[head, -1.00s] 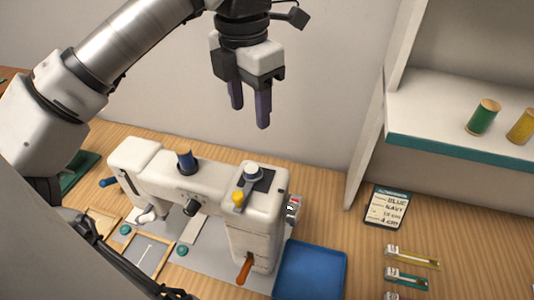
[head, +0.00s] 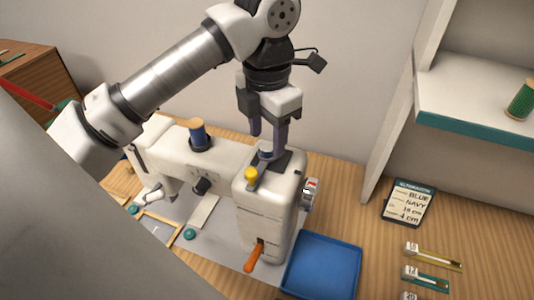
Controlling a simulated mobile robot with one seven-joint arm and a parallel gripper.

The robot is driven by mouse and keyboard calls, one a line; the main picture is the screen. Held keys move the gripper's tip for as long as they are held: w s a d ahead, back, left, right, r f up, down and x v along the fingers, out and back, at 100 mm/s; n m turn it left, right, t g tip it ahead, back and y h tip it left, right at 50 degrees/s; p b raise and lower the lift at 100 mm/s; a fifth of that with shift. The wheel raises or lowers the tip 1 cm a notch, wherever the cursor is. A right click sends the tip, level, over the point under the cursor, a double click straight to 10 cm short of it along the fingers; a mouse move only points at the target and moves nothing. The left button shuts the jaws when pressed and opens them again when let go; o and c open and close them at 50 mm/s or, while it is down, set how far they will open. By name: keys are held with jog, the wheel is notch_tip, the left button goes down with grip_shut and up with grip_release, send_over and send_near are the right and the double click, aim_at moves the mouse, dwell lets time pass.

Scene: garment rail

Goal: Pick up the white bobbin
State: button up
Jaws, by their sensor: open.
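The white bobbin (head: 265,153) sits on a dark plate on top of the right end of the white sewing machine (head: 262,205). It is small and partly hidden by my gripper's fingers. My gripper (head: 267,144) points down with its two purple-grey fingers open. The fingers are at the bobbin, one on the left and behind, one on the right. I cannot tell whether either finger touches it.
A yellow knob (head: 251,174) stands just left of the bobbin, and a blue spool (head: 198,134) stands further left on the machine. A blue tray (head: 322,266) lies right of the machine. A label card (head: 409,202) and a shelf (head: 470,125) are at the right.

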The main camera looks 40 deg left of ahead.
jog(key=shift+f, duration=0.95)
jog(key=shift+r, duration=0.1)
grip_shut()
jog(key=shift+r, duration=0.1)
